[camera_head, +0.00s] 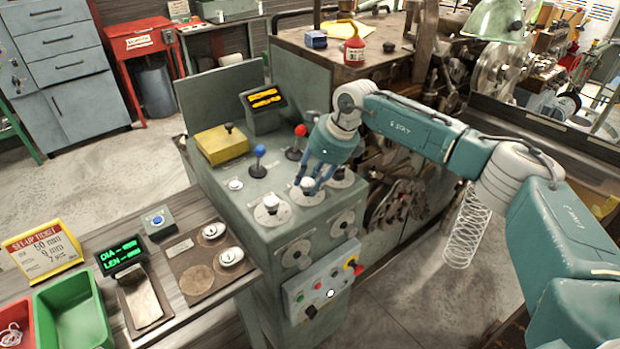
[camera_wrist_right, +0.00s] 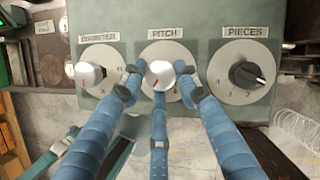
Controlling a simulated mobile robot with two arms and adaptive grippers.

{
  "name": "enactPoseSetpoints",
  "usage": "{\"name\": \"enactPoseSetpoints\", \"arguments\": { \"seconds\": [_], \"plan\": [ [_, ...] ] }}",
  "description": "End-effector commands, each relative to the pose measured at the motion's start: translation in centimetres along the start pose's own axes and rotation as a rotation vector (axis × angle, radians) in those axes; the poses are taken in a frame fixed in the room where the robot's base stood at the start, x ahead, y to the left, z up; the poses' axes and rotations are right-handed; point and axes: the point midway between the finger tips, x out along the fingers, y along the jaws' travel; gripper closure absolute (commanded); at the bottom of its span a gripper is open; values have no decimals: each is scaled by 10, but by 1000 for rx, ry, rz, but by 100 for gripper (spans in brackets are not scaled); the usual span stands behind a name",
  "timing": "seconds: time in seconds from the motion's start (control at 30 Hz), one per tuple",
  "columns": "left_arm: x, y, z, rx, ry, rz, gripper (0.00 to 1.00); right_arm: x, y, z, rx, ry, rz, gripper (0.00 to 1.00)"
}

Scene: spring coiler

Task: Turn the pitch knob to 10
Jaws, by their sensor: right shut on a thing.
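The pitch knob (camera_wrist_right: 160,73) is a white knob on a round dial under the PITCH label (camera_wrist_right: 165,33) in the right wrist view. A small red mark shows on its lower left side. My right gripper (camera_wrist_right: 158,82) is shut on it, with blue fingers at its left and right and a third finger below. The fingers cover much of the dial's scale, so I cannot read the setting. In the head view, my right gripper (camera_head: 314,178) reaches down onto the pitch knob (camera_head: 307,185) on the console top. My left gripper is not in view.
The white diameter knob (camera_wrist_right: 87,75) is left of the pitch knob, and the black pieces knob (camera_wrist_right: 246,75) is right. Blue (camera_head: 258,161) and red (camera_head: 299,143) ball levers stand behind. A yellow set-up ticket (camera_head: 42,249) and a green display (camera_head: 121,256) stand on the bench.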

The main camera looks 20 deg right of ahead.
Motion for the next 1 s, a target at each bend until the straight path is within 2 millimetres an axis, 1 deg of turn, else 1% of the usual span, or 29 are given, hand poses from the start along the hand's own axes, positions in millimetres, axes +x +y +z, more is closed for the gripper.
{"name": "enactPoseSetpoints", "arguments": {
  "seconds": [0.03, 0.27, 0.47, 1.0],
  "plan": [
    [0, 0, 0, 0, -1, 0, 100, -4, -3, 5, 4, -13, -9, 95],
    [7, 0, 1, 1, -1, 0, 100, -4, -3, 6, 63, -18, -37, 95],
    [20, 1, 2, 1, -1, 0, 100, -3, -2, 7, 188, -22, -89, 95],
    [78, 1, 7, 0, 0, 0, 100, -1, 1, 8, 651, -28, -274, 95]
  ]
}}
